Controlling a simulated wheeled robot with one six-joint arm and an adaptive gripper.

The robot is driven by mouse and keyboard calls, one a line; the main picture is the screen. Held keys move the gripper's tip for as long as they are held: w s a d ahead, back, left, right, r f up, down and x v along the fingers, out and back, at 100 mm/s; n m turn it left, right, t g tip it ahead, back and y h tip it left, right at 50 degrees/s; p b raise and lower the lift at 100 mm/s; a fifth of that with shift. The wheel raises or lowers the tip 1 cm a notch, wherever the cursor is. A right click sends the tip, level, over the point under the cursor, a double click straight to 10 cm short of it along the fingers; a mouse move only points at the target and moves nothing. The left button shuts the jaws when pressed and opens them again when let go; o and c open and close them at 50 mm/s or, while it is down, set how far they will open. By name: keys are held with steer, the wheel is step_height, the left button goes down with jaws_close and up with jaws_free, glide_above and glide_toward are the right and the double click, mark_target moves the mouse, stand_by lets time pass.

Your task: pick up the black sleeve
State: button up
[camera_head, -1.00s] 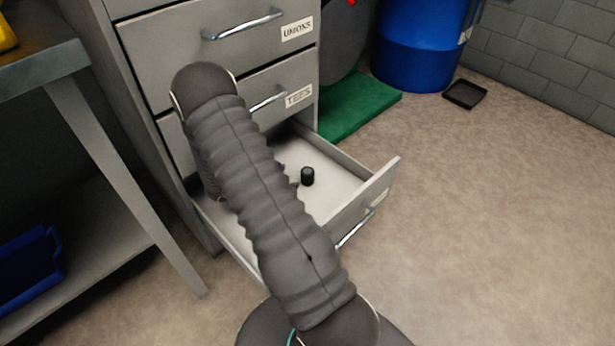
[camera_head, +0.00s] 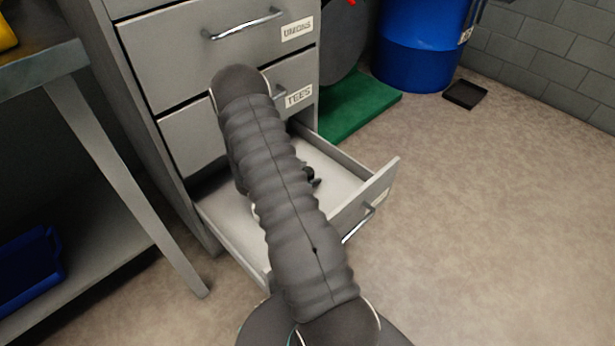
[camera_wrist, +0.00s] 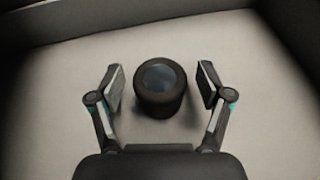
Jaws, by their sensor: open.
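The black sleeve (camera_wrist: 159,98) stands upright on the pale floor of the open drawer (camera_head: 381,189), its round top facing the wrist camera. In the wrist view my gripper (camera_wrist: 160,85) is open, with one finger on each side of the sleeve and a gap between the sleeve and both pads. In the head view my arm covers most of the gripper. Only a small dark part shows beside the arm inside the drawer, and I cannot tell there which bit is sleeve and which is finger.
The drawer's walls stand around the sleeve. Above are closed cabinet drawers, one labelled TEES (camera_head: 299,96). A metal bench (camera_head: 110,150) is on the left. A green mat (camera_head: 350,108), a blue barrel (camera_head: 420,50) and a small black tray (camera_head: 465,94) are behind. The floor at right is clear.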

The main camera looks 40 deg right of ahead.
steer(key=c, duration=1.3)
steer(key=shift+o, duration=0.2)
